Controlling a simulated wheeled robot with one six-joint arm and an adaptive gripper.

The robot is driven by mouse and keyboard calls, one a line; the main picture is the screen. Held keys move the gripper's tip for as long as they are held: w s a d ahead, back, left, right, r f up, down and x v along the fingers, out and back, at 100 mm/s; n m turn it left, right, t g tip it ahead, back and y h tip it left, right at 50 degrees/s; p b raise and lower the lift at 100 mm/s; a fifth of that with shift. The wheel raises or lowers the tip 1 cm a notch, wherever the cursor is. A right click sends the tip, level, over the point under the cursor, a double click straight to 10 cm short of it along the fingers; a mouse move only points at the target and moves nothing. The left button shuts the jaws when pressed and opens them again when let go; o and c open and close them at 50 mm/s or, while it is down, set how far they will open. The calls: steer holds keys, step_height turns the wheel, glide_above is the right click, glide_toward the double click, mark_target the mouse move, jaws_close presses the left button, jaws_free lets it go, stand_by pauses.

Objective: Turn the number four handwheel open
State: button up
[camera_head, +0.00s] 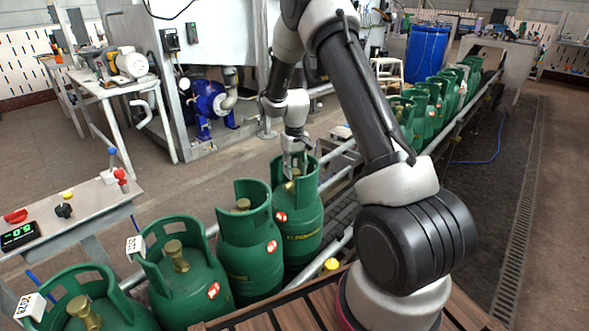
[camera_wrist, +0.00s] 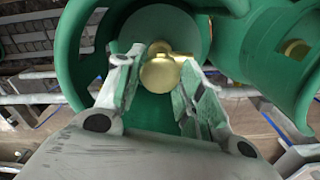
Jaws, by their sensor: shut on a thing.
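Green gas cylinders stand in a row along the conveyor. The fourth one counted from the front left (camera_head: 302,222) stands under my gripper (camera_head: 294,170). My gripper points down into that cylinder's open collar. In the wrist view, my gripper (camera_wrist: 158,66) has one finger on each side of the brass handwheel (camera_wrist: 160,75) and is shut on it. In the head view my fingers mostly hide this handwheel. The three nearer cylinders (camera_head: 250,255), (camera_head: 185,290), (camera_head: 110,318) show brass handwheels inside their collars. Whether the gripped handwheel is turned cannot be told.
White number tags hang on the two nearest collars. A neighbouring cylinder (camera_wrist: 275,75) stands close on the right in the wrist view. A panel (camera_head: 85,215) with a green display and knobs is at left. More cylinders (camera_head: 425,105) line the conveyor behind my arm.

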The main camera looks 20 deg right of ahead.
mark_target(294, 171)
steer(key=n, duration=0.5)
steer(key=shift+n, duration=0.3)
stand_by(0.4)
steer(key=o, duration=1)
step_height(294, 171, up, 12)
stand_by(0.4)
